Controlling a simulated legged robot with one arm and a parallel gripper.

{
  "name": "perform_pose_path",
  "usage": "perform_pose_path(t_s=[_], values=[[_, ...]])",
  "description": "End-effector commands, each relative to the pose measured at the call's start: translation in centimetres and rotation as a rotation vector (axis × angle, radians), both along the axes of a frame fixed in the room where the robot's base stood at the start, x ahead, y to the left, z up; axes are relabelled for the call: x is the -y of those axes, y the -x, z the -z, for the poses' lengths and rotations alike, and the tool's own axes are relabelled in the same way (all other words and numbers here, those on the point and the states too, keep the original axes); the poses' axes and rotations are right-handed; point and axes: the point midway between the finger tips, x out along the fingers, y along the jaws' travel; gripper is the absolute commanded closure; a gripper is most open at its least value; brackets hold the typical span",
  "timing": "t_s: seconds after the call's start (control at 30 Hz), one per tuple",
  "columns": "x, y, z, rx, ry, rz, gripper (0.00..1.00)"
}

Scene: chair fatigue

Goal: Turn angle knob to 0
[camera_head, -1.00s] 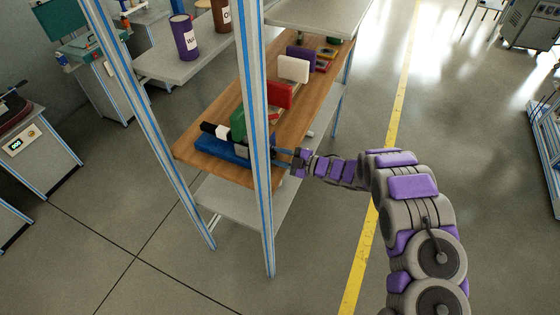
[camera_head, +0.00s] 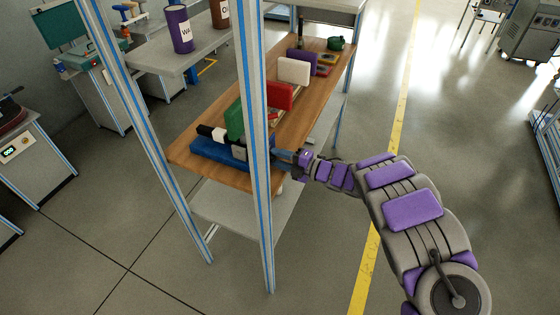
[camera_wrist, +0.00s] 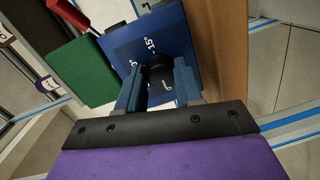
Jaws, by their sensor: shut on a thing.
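The angle knob (camera_wrist: 160,77) is black and round. It sits on a blue panel (camera_wrist: 172,32) with white angle marks; one reads -15° and another at left seems to read 0°. In the wrist view my gripper (camera_wrist: 158,84) has its two blue fingers on either side of the knob, shut on it. A small white mark shows on the knob, but I cannot tell which angle it points to. In the head view the blue device (camera_head: 213,151) lies on the wooden shelf. My gripper (camera_head: 284,156) reaches it from the right; the rack post hides the contact.
A blue-striped post (camera_head: 257,150) stands in front of the wooden shelf (camera_head: 228,178). Green (camera_head: 234,121), red (camera_head: 281,95) and white (camera_head: 294,70) panels stand along the shelf. A green panel also fills the left of the wrist view (camera_wrist: 82,72).

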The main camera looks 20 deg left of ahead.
Motion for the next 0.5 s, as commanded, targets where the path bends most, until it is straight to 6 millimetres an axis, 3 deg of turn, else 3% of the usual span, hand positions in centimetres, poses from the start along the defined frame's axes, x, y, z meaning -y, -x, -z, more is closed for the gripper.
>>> perform_pose_path(t_s=[0.37, 0.4, 0.5], values=[[-0.01, 0.16, 0.36, 0.001, 0.007, -0.002, 0.95], [-0.01, 0.16, 0.36, 0.001, 0.007, -0.002, 0.64], [-0.03, 0.18, 0.31, 0.001, 0.006, -0.003, 0.54]])
